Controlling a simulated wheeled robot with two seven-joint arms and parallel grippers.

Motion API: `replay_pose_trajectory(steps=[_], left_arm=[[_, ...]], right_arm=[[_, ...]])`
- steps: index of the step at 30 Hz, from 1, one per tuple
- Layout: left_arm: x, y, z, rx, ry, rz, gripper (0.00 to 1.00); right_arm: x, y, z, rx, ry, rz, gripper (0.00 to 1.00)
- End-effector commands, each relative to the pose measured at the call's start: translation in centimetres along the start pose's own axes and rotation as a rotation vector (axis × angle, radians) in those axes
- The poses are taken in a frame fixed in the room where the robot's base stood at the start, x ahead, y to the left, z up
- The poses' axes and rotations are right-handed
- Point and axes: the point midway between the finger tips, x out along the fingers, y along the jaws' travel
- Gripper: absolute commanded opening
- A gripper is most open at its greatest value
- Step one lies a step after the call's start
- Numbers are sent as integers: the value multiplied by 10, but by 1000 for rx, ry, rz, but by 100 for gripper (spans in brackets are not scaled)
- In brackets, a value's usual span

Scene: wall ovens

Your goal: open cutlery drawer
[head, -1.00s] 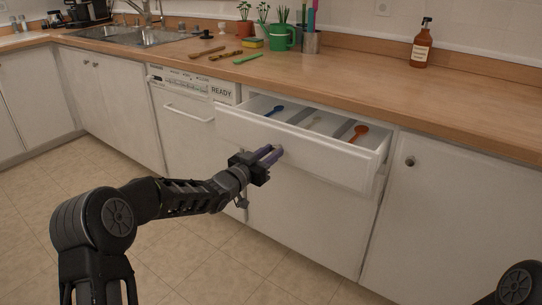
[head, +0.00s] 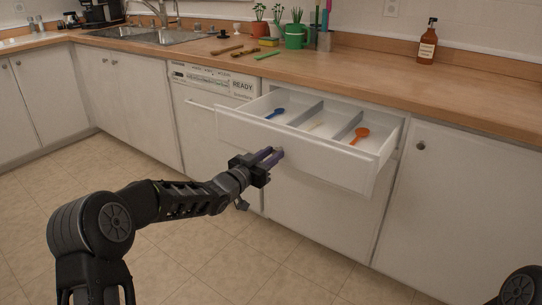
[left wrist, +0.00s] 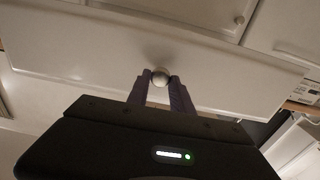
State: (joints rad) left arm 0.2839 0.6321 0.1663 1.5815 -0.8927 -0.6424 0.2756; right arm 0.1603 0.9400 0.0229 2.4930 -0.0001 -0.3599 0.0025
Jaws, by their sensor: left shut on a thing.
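The white cutlery drawer (head: 296,153) stands well out from the cabinet below the counter. Inside it, dividers part several compartments, with a blue spoon (head: 276,112) at the left and an orange spoon (head: 360,134) at the right; a pale utensil lies between them. My left gripper (head: 275,156) is at the drawer front, its purple fingers shut on the round knob. In the left wrist view, the knob (left wrist: 160,77) sits between the two fingertips. My right gripper is out of view; only a dark part of my right arm shows at the bottom right corner.
A dishwasher (head: 215,85) is left of the drawer and a closed cabinet door (head: 450,205) is right of it. The wooden counter (head: 400,85) above holds loose utensils, potted plants and a brown bottle (head: 427,42). The tiled floor (head: 235,255) below is clear.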

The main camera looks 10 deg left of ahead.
Motion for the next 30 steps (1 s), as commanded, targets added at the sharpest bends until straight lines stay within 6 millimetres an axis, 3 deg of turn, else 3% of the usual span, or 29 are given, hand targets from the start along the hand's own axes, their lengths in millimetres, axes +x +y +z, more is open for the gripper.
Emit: replay_pose_trajectory(steps=[2,3,10,20,30], left_arm=[[0,0,0,0,-1,-1,0],[0,0,0,0,-1,-1,29],[0,0,0,0,0,0,48],[-3,0,0,0,-1,-1,48],[-49,-1,-2,1,-1,-2,48]], right_arm=[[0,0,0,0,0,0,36],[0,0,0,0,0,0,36],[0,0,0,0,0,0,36],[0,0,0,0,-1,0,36],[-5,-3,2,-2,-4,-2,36]])
